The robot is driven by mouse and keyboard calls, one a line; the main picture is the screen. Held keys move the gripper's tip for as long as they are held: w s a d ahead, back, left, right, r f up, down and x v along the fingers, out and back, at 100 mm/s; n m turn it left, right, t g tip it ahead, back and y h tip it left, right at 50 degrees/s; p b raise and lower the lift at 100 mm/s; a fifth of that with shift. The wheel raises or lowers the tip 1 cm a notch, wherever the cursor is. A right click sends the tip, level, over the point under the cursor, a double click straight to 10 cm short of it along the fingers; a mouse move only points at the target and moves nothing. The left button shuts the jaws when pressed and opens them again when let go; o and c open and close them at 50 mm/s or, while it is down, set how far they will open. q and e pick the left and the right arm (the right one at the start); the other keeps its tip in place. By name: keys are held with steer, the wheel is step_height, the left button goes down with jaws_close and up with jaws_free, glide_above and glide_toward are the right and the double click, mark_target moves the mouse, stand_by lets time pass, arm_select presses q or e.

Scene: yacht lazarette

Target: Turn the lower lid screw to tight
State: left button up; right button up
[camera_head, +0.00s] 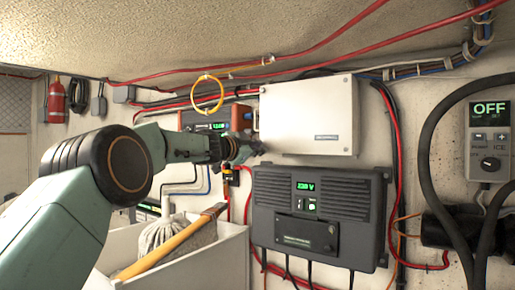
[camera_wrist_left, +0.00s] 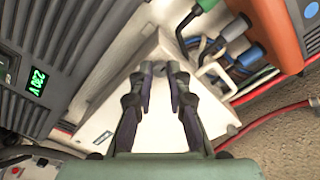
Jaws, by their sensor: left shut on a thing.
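The white box (camera_head: 309,116) with its flat lid hangs on the wall in the middle of the head view. It fills the middle of the left wrist view (camera_wrist_left: 108,112), seen tilted. My left gripper (camera_head: 250,146) is at the lid's lower left corner. In the left wrist view my left gripper's two fingers (camera_wrist_left: 160,72) are close together there, shut on the lower lid screw. The fingertips mostly hide the screw, so its turn position cannot be told. A small dark round spot (camera_wrist_left: 231,130) shows farther along the lid edge. My right gripper is in neither view.
A dark grey unit (camera_head: 319,207) with a green display is just below the box. An orange-brown unit (camera_wrist_left: 262,28) with plugged cables is beside it. An open bin (camera_head: 203,260) with a mop and wooden handle stands below my left arm. Red cables run above.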

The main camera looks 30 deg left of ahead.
arm_select(q)
jaws_close()
steer(key=shift+a+r+m, duration=0.1)
steer(key=shift+r+m, duration=0.1)
steer(key=shift+m, duration=4.25)
steer(key=shift+r+m, duration=0.15)
steer(key=shift+m, duration=4.3)
steer(key=shift+o, duration=2)
jaws_free()
steer(key=o, duration=0.4)
steer(key=shift+w+f, duration=0.25)
steer(key=shift+f, duration=0.05)
steer(key=shift+s, duration=0.1)
